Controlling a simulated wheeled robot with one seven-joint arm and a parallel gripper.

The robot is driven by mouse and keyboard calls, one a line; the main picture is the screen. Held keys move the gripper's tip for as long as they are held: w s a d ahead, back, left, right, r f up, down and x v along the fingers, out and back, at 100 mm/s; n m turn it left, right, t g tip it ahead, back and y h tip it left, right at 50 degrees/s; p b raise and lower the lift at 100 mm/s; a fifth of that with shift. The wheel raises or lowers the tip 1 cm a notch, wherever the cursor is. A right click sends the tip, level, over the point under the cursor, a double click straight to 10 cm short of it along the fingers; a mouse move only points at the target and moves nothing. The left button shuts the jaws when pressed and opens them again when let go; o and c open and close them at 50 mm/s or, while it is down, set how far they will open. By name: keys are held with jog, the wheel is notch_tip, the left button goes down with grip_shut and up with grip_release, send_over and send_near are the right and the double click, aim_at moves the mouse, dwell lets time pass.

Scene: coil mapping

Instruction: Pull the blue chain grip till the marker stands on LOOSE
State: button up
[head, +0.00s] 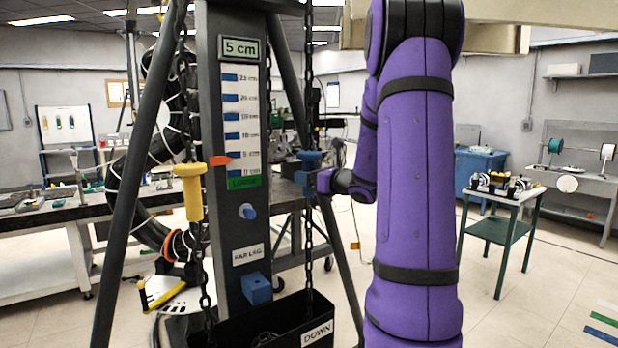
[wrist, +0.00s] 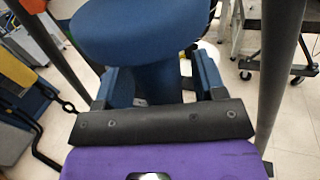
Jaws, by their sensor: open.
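The blue chain grip (head: 310,156) hangs on the right chain, its wide top above a narrower stem. My gripper (head: 322,181) is at its stem, just below the wide top. The orange marker (head: 221,160) points near the 5 cm line on the scale (head: 230,117), above the green LOOSE band (head: 243,183). The sign (head: 240,49) at the top reads 5 cm.
A yellow grip (head: 190,190) hangs on the left chain. A black bin (head: 285,318) labelled DOWN stands below the chains. Dark stand legs (head: 128,190) flank the column (head: 228,230). A small green table (head: 505,205) stands to the right, with open floor around it.

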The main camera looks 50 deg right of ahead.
jog(key=shift+c, duration=0.5)
grip_shut()
notch_tip(320, 180, down, 20)
jog(key=shift+r, duration=0.15)
jog(key=shift+o, duration=0.5)
grip_release()
jog(key=s, duration=1.1)
jog(key=shift+d, duration=0.4)
jog(key=shift+w+r, duration=0.1)
jog(key=shift+w, duration=0.05)
